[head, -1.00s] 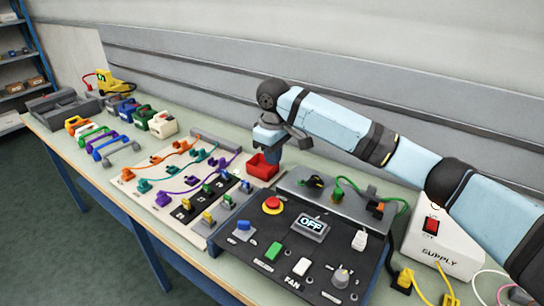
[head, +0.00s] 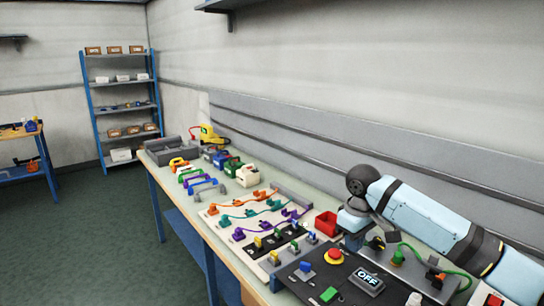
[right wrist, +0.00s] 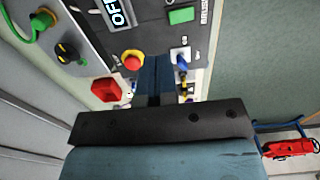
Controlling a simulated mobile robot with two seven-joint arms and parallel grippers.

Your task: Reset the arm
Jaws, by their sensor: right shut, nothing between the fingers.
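My right arm reaches in from the right in the head view. Its gripper (head: 352,222) hangs over the bench beside the red bin (head: 326,224), behind the control panel. In the right wrist view the dark blue fingers (right wrist: 155,80) are together with nothing between them. The panel (head: 318,277) has a red stop button (head: 333,257) and a display (head: 368,280) reading OFF. The stop button also shows in the right wrist view (right wrist: 133,60), close to the fingers, as does the red bin (right wrist: 105,90). My left gripper is out of view.
A white board with coloured plugs and cables (head: 228,222) lies left of the panel. Coloured handled items and a grey tray (head: 172,152) stand farther along the bench. A grey metal box (head: 405,270) with plugs sits under my right arm. A shelf rack (head: 91,110) stands behind open floor.

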